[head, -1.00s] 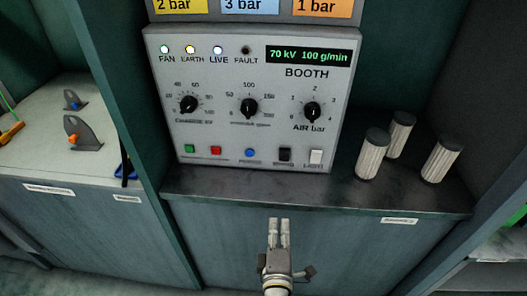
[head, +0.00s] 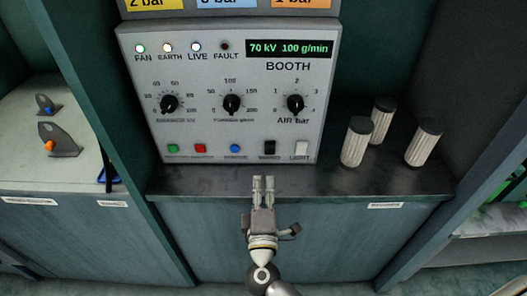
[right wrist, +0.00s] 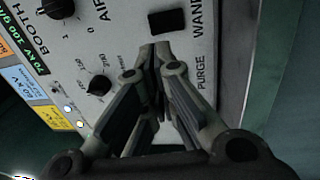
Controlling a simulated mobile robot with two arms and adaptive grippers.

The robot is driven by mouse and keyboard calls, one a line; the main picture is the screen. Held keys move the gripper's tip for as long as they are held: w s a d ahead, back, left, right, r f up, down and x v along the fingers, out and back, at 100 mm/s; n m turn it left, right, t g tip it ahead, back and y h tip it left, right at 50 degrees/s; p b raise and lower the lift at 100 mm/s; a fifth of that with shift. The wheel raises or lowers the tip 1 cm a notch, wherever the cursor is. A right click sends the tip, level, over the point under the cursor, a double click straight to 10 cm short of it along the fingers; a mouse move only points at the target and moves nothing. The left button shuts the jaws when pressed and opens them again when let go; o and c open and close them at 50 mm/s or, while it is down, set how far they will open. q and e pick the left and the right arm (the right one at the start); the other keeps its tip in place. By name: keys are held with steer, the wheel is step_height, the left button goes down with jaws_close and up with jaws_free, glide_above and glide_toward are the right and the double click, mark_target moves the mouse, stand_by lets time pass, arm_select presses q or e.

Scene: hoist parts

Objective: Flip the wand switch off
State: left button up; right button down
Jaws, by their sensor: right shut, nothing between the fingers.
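The wand switch (head: 269,148) is a black rocker in the bottom row of the grey booth panel (head: 305,215), left of the white light switch (head: 301,149). In the right wrist view the black wand rocker (right wrist: 167,22) sits beside the word WAND, just beyond my fingertips. Which way it is tipped is too small to tell. My right gripper (head: 263,180) is shut and empty, pointing up at the panel just below the rocker. Its fingers (right wrist: 156,55) also show in the right wrist view, seemingly apart from the rocker. My left gripper is not in view.
Green (head: 172,148), red (head: 200,148) and blue (head: 235,148) buttons lie left of the rocker. Three ribbed filter cylinders (head: 356,142) stand on the dark ledge (head: 330,182) at right. The FAN, EARTH and LIVE lamps are lit; FAULT is dark.

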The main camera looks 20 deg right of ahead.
steer(key=p, duration=0.2)
glide_toward(264, 143)
steer(key=x, duration=0.4)
steer(key=shift+w, duration=0.25)
steer(key=shift+w+d, duration=0.25)
steer(key=shift+w, duration=0.45)
steer(key=shift+w+r+p, duration=0.15)
steer(key=shift+r+p, duration=0.2)
steer(key=shift+p, duration=0.5)
steer(key=shift+f, duration=0.25)
steer(key=shift+d+g, duration=0.1)
steer(key=shift+g, duration=0.2)
